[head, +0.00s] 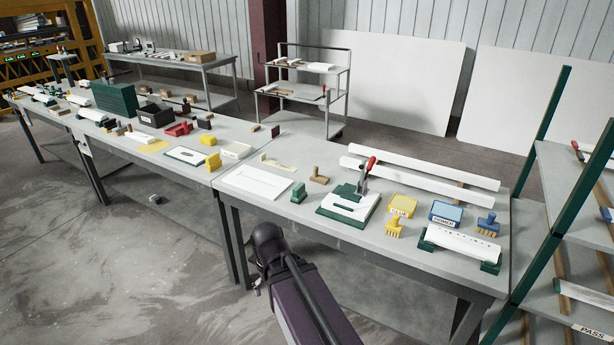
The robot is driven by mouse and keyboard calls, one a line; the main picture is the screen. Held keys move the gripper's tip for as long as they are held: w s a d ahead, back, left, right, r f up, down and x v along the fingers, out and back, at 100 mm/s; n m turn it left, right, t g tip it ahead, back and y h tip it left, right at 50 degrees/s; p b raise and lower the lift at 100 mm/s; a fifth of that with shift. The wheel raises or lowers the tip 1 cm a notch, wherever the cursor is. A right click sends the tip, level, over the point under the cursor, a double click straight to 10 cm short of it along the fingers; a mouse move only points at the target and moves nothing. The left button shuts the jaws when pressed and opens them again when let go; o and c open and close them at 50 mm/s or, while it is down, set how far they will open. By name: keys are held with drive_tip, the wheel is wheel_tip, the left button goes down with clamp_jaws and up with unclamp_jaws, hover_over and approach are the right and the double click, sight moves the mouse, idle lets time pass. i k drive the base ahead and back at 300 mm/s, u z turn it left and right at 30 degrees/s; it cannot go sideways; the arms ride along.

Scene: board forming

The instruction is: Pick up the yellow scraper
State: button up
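Several yellow pieces lie on the benches, and I cannot tell for certain which is the scraper. A yellow toothed tool (394,228) with a short handle sits on the near bench (330,228), in front of the yellow tray marked GLUE (402,206). A yellow upright piece (213,162) stands at the right end of the left bench, with another yellow piece (207,140) behind it. My arm reaches up from the bottom, in front of the near bench. Its gripper fingers are not visible, and the arm is apart from all the yellow pieces.
A blue tray marked PRIMER (446,213) and a blue toothed tool (487,225) are at the right. A green fixture with a red-handled clamp (366,175) and a white roll on green supports (462,244) stand nearby. A green-posted rack (541,145) borders the right.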

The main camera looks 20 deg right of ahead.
sight(213, 162)
drive_tip(key=u, duration=0.05)
drive_tip(key=i, duration=1.25)
